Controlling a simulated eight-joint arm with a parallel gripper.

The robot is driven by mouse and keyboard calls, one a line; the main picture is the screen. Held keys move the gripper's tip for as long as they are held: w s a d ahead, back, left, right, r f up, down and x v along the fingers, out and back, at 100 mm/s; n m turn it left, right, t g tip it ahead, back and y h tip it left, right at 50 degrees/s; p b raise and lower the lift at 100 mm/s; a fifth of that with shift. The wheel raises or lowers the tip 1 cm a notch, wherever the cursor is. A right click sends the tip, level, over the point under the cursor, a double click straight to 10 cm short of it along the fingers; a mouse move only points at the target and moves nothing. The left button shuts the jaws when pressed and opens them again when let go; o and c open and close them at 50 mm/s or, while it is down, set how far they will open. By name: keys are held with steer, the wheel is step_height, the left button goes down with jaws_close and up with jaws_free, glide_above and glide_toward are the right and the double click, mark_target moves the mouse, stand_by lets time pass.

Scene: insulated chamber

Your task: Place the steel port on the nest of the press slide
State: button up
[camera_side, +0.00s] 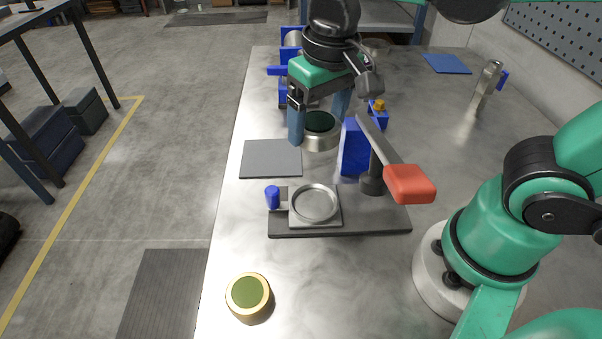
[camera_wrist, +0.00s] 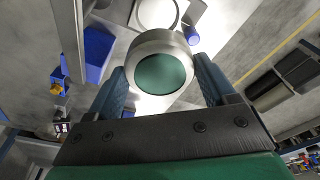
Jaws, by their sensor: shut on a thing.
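The steel port (camera_side: 322,137) is a silver ring-shaped cylinder with a dark green top. My gripper (camera_side: 319,127) is shut on it, with one blue finger on each side. In the wrist view the steel port (camera_wrist: 162,78) sits between the two fingers (camera_wrist: 162,88). The press slide's nest (camera_side: 314,203) is a round silver recess on a square plate, empty, in front of the held port. A blue knob (camera_side: 272,198) is at the slide's left. The press has a dark base (camera_side: 340,224), a blue upright (camera_side: 353,148) and a lever with a red handle (camera_side: 409,184). Whether the port touches the table is unclear.
A brass cylinder with a green top (camera_side: 249,296) stands near the front left table edge. A metal fixture (camera_side: 488,80) and a blue mat (camera_side: 446,63) are at the back right.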

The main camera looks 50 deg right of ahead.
glide_toward(313, 203)
steer(key=f, duration=0.3)
steer(key=w+f, duration=0.1)
steer(key=f, duration=0.1)
steer(key=shift+d+f, duration=0.1)
steer(key=shift+f, duration=0.1)
stand_by(0.4)
steer(key=shift+f, duration=0.6)
steer(key=o, duration=1.5)
steer(key=r, duration=0.4)
steer(key=s+r, duration=0.1)
steer(key=r, duration=0.7)
steer(key=shift+s+r, duration=0.25)
steer(key=shift+r, duration=0.15)
steer(key=w+d+t, duration=0.1)
steer(key=t, duration=0.1)
steer(key=w+d+f+n+t, duration=0.1)
steer(key=d+t, duration=0.1)
steer(key=w+d+t, duration=0.1)
steer(key=d, duration=0.1)
steer(key=shift+w+d+f+n+t, duration=0.15)
steer(key=shift+w+f+n+t, duration=0.15)
steer(key=shift+t, duration=0.1)
